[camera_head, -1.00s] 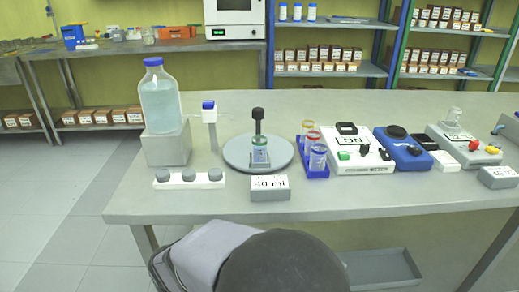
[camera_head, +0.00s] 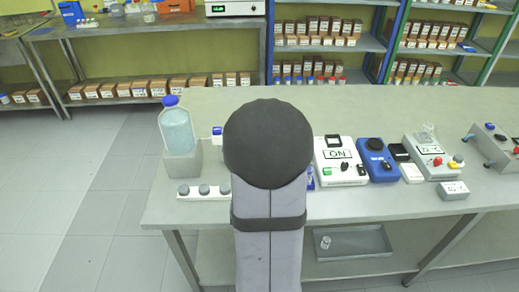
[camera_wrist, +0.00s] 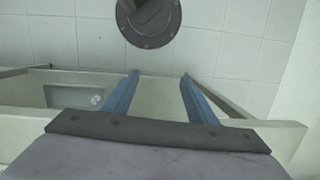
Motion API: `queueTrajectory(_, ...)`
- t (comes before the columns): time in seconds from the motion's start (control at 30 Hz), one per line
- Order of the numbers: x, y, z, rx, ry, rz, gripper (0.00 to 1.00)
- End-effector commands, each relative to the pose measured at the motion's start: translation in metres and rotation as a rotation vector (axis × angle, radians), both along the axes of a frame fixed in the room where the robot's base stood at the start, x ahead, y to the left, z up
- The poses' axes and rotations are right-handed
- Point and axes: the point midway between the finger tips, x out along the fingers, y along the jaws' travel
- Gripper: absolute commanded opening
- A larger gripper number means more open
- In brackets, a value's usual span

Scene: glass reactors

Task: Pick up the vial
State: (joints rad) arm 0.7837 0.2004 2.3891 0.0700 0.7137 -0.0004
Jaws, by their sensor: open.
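My gripper (camera_wrist: 160,76) is open and empty in the wrist view, its two blue fingers apart and pointing toward the floor. In the head view my raised arm hides it. A small clear glass vessel (camera_head: 325,242), possibly the vial, sits in a grey tray (camera_head: 362,243) on the lower shelf under the bench.
On the bench (camera_head: 380,208) stand a large bottle (camera_head: 176,130) on a grey block, a white strip with grey knobs (camera_head: 203,191), a white ON device (camera_head: 340,160), a blue device (camera_head: 377,160) and a scale device (camera_head: 432,155) with a glass on top. The bench's front strip is clear.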

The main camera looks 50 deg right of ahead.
Motion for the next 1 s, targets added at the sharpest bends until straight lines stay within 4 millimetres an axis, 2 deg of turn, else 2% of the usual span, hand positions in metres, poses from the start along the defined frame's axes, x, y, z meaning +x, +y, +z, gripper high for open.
queueTrajectory(0.03, 0.001, -0.013, 0.028, 0.005, -0.009, -0.062, 0.53)
queueTrajectory(0.17, 0.009, -0.047, 0.056, 0.007, -0.057, -0.166, 0.53)
queueTrajectory(0.27, 0.023, -0.085, 0.079, -0.009, -0.130, -0.204, 0.53)
queueTrajectory(0.3, 0.037, -0.106, 0.087, -0.028, -0.183, -0.188, 0.53)
queueTrajectory(0.37, 0.061, -0.127, 0.082, -0.061, -0.256, -0.112, 0.53)
queueTrajectory(0.5, 0.104, -0.166, 0.108, -0.171, -0.399, 0.085, 0.53)
queueTrajectory(0.63, 0.122, -0.182, 0.122, -0.245, -0.464, 0.279, 0.53)
queueTrajectory(0.8, 0.125, -0.184, 0.123, -0.291, -0.477, 0.499, 0.53)
queueTrajectory(1.0, 0.125, -0.185, 0.123, -0.309, -0.475, 0.623, 0.53)
